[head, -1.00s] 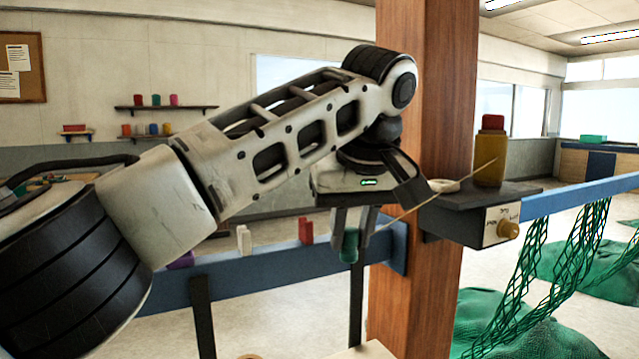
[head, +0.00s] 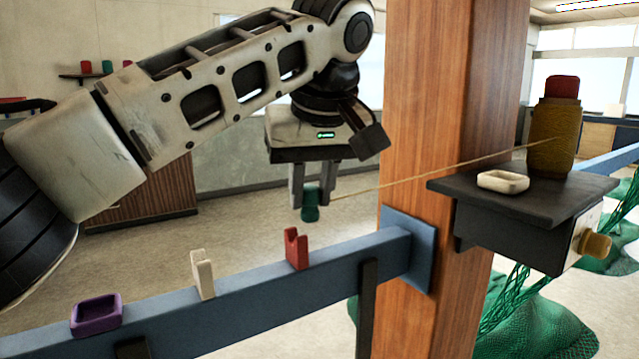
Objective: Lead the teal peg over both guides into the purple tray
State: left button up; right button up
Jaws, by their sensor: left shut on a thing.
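The teal peg (head: 311,207) hangs upright between the fingers of my left gripper (head: 316,188), which is shut on it. It is above and behind the blue rail, near the red guide (head: 296,249). A tan twine (head: 440,168) runs from the peg to the spool (head: 553,135) on the right. The white guide (head: 203,274) stands on the rail left of the red one. Both guides have notched tops, and no twine lies in either. The purple tray (head: 97,314) sits at the rail's left, empty. My right gripper is not in view.
The blue rail (head: 250,270) meets a wooden post (head: 425,120), which stands right of my gripper. A dark shelf (head: 520,196) on the post holds the spool and a small cream tray (head: 502,181). Green nets (head: 535,320) hang below.

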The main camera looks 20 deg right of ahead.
pick_arm(q)
jog(key=s+a, duration=0.2)
jog(key=a, duration=0.5)
jog(key=s+a, duration=0.2)
jog(key=a, duration=0.6)
jog(key=s+a, duration=0.2)
jog(key=a, duration=0.5)
jog(key=shift+s+a+f+b, duration=0.15)
jog(key=shift+a+b, duration=0.2)
jog(key=shift+b, duration=0.05)
jog(key=shift+s+a+b, duration=0.15)
jog(key=shift+a+b, duration=0.2)
jog(key=shift+a, duration=0.25)
jog(key=shift+s+a+f, duration=0.1)
jog(key=shift+a+f, duration=0.05)
jog(key=shift+a, duration=0.05)
jog(key=shift+f+b, duration=0.35)
jog(key=shift+f, duration=0.05)
notch_tip(320, 180, down, 2)
jog(key=shift+b, duration=0.45)
jog(key=shift+f, duration=0.8)
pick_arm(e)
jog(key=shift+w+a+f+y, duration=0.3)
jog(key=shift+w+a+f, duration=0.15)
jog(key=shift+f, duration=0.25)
